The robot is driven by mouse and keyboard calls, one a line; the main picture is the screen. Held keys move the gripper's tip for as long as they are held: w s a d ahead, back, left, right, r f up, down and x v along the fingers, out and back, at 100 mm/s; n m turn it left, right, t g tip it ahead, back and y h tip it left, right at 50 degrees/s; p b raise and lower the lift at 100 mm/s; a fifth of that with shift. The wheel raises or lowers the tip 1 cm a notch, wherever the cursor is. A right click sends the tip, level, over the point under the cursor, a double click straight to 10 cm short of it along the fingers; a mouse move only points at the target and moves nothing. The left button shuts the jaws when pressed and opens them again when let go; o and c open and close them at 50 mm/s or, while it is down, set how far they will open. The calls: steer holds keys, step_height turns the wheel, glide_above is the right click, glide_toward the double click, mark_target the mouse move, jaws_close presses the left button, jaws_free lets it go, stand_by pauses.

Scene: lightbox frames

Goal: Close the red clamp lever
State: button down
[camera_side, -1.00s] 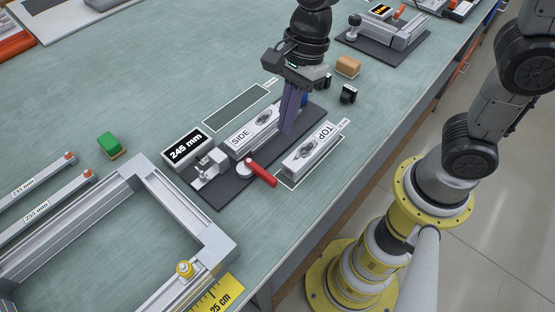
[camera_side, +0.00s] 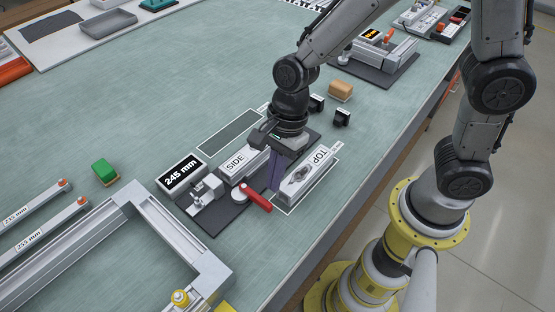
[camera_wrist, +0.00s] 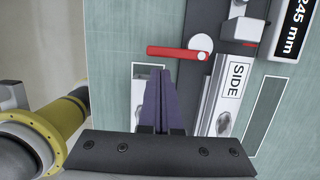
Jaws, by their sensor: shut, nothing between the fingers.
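The red clamp lever (camera_side: 256,197) sticks out from its round white pivot (camera_side: 239,193) on the dark fixture plate, toward the table's front edge. In the wrist view the red lever (camera_wrist: 174,53) points left from the pivot (camera_wrist: 201,43). My gripper (camera_side: 275,187) is shut and empty, pointing down between the SIDE bar (camera_side: 235,162) and the TOP bar (camera_side: 308,177). Its purple fingers also show in the wrist view (camera_wrist: 160,75), just below the lever in the picture. Whether the fingertips touch the lever cannot be told.
A 245 mm display (camera_side: 181,175) stands beside the fixture. A metal frame (camera_side: 125,210) lies at the front left, and a green-topped block (camera_side: 104,171) lies behind it. A tan block (camera_side: 341,90) and small black blocks (camera_side: 342,117) stand behind my gripper.

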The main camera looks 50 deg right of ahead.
mark_target(267, 201)
steer(key=shift+x, duration=1.35)
steer(key=shift+s+a+m, duration=0.2)
steer(key=shift+a+m, duration=0.2)
steer(key=shift+m, duration=0.4)
steer(key=shift+s+a+m+t, duration=0.1)
steer(key=shift+a+m+t, duration=0.3)
steer(key=shift+m, duration=0.3)
steer(key=shift+a, duration=0.9)
steer(key=shift+w+a, duration=0.2)
steer(key=shift+a, duration=0.7)
steer(key=shift+w+a, duration=0.35)
steer(key=shift+a, duration=0.25)
steer(key=shift+w+a, duration=0.65)
steer(key=shift+w, duration=0.1)
steer(key=shift+r, duration=0.1)
